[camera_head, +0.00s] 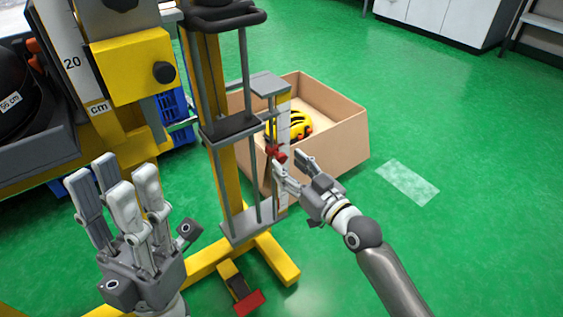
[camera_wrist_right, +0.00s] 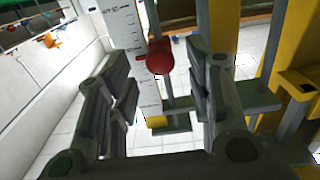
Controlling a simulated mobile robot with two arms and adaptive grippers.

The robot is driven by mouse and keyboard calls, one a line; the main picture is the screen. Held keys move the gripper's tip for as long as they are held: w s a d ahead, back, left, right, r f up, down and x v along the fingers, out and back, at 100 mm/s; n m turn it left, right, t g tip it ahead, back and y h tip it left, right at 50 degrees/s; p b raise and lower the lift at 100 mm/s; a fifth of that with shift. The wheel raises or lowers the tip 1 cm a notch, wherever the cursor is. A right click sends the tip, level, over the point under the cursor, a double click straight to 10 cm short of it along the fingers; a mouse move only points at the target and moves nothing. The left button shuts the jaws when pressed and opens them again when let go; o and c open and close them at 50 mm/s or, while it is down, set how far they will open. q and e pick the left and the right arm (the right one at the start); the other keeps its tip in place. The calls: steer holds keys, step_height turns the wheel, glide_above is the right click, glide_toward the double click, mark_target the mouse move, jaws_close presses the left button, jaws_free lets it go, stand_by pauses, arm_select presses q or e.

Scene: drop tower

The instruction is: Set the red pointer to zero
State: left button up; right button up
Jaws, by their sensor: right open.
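The red pointer (camera_head: 276,152) is a small red piece on the slim upright scale (camera_head: 284,108) beside the tower. It shows as a red knob (camera_wrist_right: 159,57) in the right wrist view, close to the white graduated scale (camera_wrist_right: 122,30). My right gripper (camera_head: 291,167) is open just in front of the pointer. In the right wrist view its fingers (camera_wrist_right: 161,76) stand on either side of the knob, with a gap on both sides. The reading at the pointer is too small to tell. My left gripper (camera_head: 117,188) is open and empty at the lower left, fingers up, away from the pointer.
The yellow and grey tower (camera_head: 230,175) stands left of the pointer on a yellow base with a red pedal (camera_head: 248,303). An open cardboard box (camera_head: 342,135) with a yellow helmet (camera_head: 293,124) is behind.

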mark_target(283, 160)
steer(key=shift+b+x, duration=0.4)
steer(key=shift+x, duration=1.55)
jaws_close()
